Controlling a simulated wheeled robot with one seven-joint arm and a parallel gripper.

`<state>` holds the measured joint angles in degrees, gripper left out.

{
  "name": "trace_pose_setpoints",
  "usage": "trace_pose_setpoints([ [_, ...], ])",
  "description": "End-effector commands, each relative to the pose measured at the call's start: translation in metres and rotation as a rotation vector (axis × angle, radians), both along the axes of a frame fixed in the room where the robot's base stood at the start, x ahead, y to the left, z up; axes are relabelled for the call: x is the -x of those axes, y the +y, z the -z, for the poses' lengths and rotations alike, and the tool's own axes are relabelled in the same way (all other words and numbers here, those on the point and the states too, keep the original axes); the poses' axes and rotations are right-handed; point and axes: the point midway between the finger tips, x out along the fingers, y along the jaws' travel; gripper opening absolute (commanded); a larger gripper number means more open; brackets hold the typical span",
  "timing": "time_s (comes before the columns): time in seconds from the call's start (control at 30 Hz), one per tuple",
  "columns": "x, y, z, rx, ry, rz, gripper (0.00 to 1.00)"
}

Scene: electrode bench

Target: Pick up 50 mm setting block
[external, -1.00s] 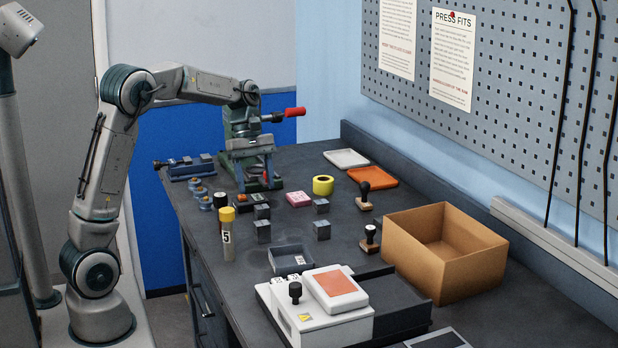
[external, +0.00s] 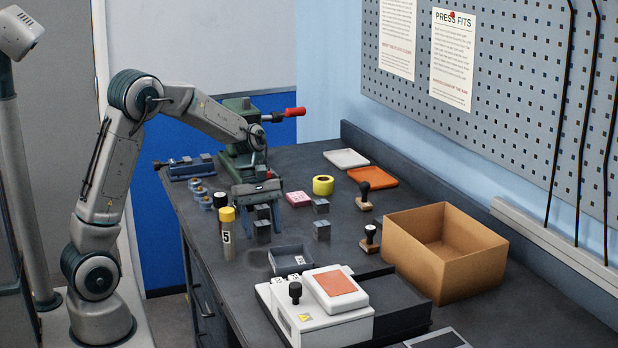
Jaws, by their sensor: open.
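Several dark grey setting blocks stand on the bench in front of the arm. One grey block (external: 262,212) shows between the fingers of my gripper (external: 258,224), and another grey block (external: 262,232) stands just nearer the camera. Two more are to the right, a far grey block (external: 321,206) and a near grey block (external: 321,230). I cannot read any size marking, so I cannot tell which is the 50 mm one. My gripper points down, open, with a finger at each side of the far left block in the picture. Whether it is around or above that block is unclear.
A yellow-capped tube (external: 227,235) stands close left of the blocks. A pink block (external: 298,198) and yellow tape roll (external: 323,185) lie behind. A shallow grey tray (external: 287,259) is in front, a cardboard box (external: 440,270) at right, and a green press (external: 238,135) behind the gripper.

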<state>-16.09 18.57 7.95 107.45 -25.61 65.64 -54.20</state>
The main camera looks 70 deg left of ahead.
Motion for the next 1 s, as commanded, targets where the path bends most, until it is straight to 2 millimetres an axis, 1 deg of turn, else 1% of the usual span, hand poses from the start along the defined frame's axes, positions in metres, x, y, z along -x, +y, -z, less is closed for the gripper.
trace_pose_setpoints([
  [0.07, 0.000, 0.000, 0.000, 0.000, 0.000, 0.000, 0.57],
  [0.17, 0.000, 0.000, 0.000, 0.000, 0.000, 0.000, 0.32],
  [0.2, 0.000, 0.000, 0.000, 0.000, 0.000, 0.000, 0.21],
  [0.27, 0.000, 0.000, 0.000, 0.000, 0.000, 0.000, 0.04],
  [0.3, 0.000, 0.000, 0.000, 0.000, 0.000, 0.000, 0.00],
  [0.57, 0.000, 0.001, -0.002, 0.000, -0.002, -0.001, 0.00],
  [0.67, -0.001, 0.001, -0.006, -0.001, -0.003, -0.001, 0.00],
  [0.83, -0.001, 0.001, -0.024, -0.002, -0.005, 0.000, 0.00],
  [0.93, -0.001, 0.001, -0.043, -0.002, -0.006, 0.000, 0.00],
  [0.97, 0.000, -0.004, -0.047, -0.001, -0.005, 0.002, 0.00],
  [1.0, 0.004, -0.013, -0.051, -0.001, -0.005, 0.004, 0.00],
])
